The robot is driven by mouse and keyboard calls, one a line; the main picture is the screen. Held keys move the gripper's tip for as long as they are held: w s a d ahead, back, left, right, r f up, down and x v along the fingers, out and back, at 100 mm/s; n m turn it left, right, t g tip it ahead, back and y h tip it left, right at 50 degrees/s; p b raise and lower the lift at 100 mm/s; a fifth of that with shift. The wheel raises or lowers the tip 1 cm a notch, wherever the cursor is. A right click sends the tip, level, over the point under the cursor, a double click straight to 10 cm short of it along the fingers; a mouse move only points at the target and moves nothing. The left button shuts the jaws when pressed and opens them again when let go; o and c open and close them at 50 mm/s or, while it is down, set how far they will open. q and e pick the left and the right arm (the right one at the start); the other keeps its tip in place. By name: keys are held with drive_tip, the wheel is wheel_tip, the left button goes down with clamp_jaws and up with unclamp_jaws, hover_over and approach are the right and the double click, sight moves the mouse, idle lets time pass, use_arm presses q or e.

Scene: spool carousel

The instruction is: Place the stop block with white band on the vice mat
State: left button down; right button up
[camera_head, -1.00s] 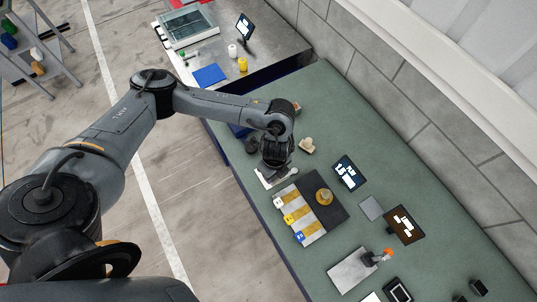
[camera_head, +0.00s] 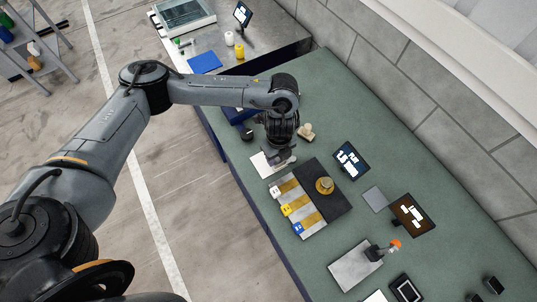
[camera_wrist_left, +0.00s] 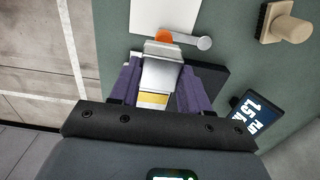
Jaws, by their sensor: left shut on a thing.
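My left gripper (camera_head: 281,154) is shut on a pale metallic block (camera_wrist_left: 160,73), which sits between its purple fingers in the left wrist view. I cannot make out the colour of any band on it. The gripper hangs over the bench beside a white sheet (camera_head: 262,166), just past the upper end of a rack with yellow strips (camera_head: 304,206). The rack carries white, yellow and blue tags. A light grey plate (camera_head: 350,271), perhaps the vice mat, lies at lower right with an orange-tipped device (camera_head: 376,252) at its edge. My right gripper is not in view.
A beige knobbed block (camera_head: 306,132), a blue-screen tablet (camera_head: 351,161), a small grey square (camera_head: 375,199) and a brown-screen tablet (camera_head: 413,214) stand towards the wall. Green bench surface is clear between them.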

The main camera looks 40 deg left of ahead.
use_arm(q)
drive_tip(key=shift+w+a+f+b, duration=0.2)
drive_tip(key=shift+a+f+b, duration=0.3)
drive_tip(key=shift+a+f, duration=0.55)
drive_tip(key=shift+w+a+f+b, duration=0.2)
drive_tip(key=shift+a+f+b, duration=0.3)
drive_tip(key=shift+f, duration=0.9)
drive_tip(key=shift+w+a+f+b, duration=0.2)
drive_tip(key=shift+a+f+b, duration=0.25)
drive_tip(key=shift+a+f, duration=0.6)
drive_tip(key=shift+w+d, duration=0.15)
drive_tip(key=shift+d, duration=0.05)
drive_tip(key=c, duration=0.5)
unclamp_jaws()
